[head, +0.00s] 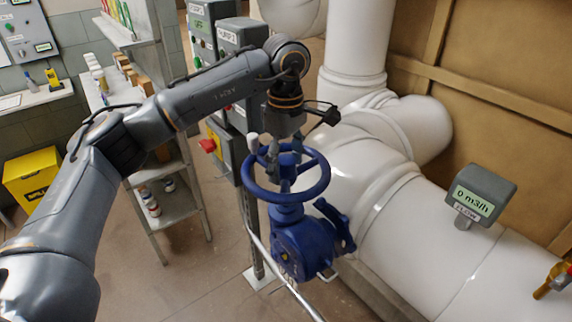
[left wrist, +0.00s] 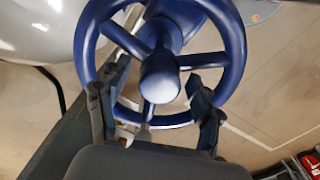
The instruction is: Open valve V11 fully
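The valve has a blue handwheel (head: 318,188) on a blue body (head: 300,243), mounted by the thick white pipe. A pale knob (head: 253,141) stands up from the wheel's rim. A white label on the body is too small to read. My left gripper (head: 284,154) points down over the wheel. In the left wrist view the wheel (left wrist: 238,50) and its hub (left wrist: 160,76) lie in front of the gripper. Its two fingers are spread wide beside the near part of the rim, with nothing clamped between them. Whether they touch the rim is unclear. My right gripper is not in view.
A flow display (head: 480,195) on the white pipe (head: 425,240) reads 0 m3/h. Grey control boxes (head: 240,35) on a post stand close behind my left arm, with a red knob (head: 208,146). A shelf (head: 178,210) stands to the left. Open floor lies before it.

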